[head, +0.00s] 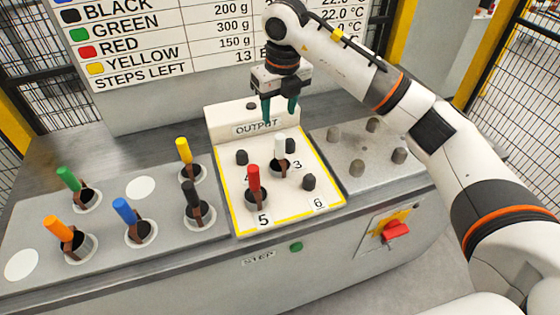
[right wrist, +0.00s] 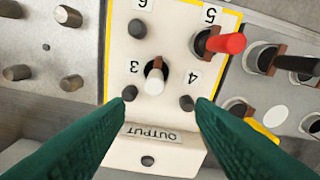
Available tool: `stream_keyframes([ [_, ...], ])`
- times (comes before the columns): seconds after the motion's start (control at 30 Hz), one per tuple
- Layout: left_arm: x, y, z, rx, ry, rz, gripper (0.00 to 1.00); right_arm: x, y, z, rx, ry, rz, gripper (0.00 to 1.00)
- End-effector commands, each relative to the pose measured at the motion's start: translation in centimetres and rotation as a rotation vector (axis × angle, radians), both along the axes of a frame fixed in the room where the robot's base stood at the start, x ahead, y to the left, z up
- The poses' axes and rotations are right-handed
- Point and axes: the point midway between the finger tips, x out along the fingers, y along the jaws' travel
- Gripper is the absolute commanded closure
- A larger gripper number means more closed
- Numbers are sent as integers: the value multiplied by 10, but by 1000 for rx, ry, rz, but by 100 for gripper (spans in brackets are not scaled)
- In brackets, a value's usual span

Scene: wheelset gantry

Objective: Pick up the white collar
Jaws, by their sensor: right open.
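The white collar (head: 280,146) stands on the white OUTPUT board (head: 232,222), close to the number 3, with a brown strip and a dark ring at its base. In the right wrist view the white collar (right wrist: 154,82) shows its white top between the numbers 3 and 4. My right gripper (head: 280,112) is open and empty, its green fingers pointing down above the OUTPUT label, behind and above the white collar. In the right wrist view its fingertips (right wrist: 163,100) lie on either side of the view's middle, apart from the collar. My left gripper is not in view.
A red collar (head: 254,180) stands near number 5. Dark pegs (head: 309,182) sit around the board. Black (head: 191,194), yellow (head: 183,151), blue (head: 124,211), green (head: 68,180) and orange (head: 58,228) ones stand on the left plate. Metal pegs (head: 357,168) stand at right.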

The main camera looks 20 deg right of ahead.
Motion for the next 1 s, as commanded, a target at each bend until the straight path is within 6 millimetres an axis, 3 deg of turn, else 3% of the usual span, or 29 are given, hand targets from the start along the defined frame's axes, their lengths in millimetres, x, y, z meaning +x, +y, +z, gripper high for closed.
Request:
stream_keyframes([
  [0.3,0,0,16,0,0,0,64,5,1,-50,-2,7,0,51],
  [0.57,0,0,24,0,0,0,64,7,-1,-71,-2,7,1,51],
  [0.8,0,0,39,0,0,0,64,12,-5,-106,-1,6,1,51],
  [1.0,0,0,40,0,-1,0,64,13,-5,-116,0,3,2,51],
])
